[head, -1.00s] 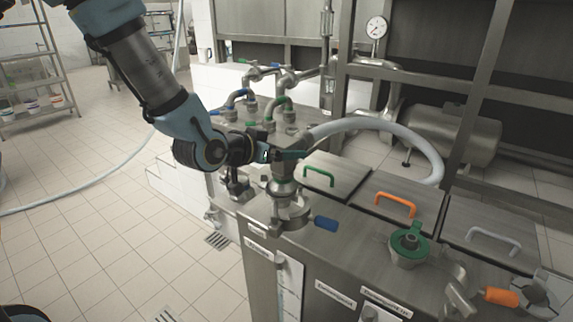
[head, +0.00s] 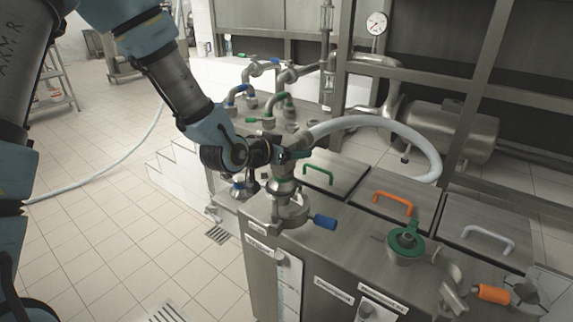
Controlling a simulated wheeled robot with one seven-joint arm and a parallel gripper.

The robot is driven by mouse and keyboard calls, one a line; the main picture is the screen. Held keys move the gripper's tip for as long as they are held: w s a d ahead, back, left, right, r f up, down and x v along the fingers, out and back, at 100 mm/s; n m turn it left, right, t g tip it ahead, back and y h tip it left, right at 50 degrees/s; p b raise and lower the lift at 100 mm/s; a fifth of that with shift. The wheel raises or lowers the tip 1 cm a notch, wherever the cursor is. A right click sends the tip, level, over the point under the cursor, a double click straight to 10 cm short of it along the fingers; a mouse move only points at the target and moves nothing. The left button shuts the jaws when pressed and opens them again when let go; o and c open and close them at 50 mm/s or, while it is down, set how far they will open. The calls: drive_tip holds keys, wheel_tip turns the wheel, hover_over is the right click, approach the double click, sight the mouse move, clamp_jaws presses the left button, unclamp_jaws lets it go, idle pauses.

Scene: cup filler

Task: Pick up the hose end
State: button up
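The grey hose (head: 375,121) arches over the steel machine from the right. Its metal hose end (head: 296,140) points down onto a steel fitting (head: 283,187) with a clamp below and a blue handle (head: 325,222). My gripper (head: 290,155) reaches in from the left and is at the upper part of the hose end, with dark green finger parts across it. The fingers are small and overlap the metal, so I cannot tell whether they are closed on it.
Lids with green, orange (head: 394,203) and grey handles cover the machine top to the right. A green-ringed valve (head: 406,241) stands in front of them. Pipes with blue and green handles (head: 266,120) rise behind my gripper. The tiled floor at left is open.

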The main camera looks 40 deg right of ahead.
clamp_jaws()
idle(0.3)
drive_tip(key=shift+r, duration=0.1)
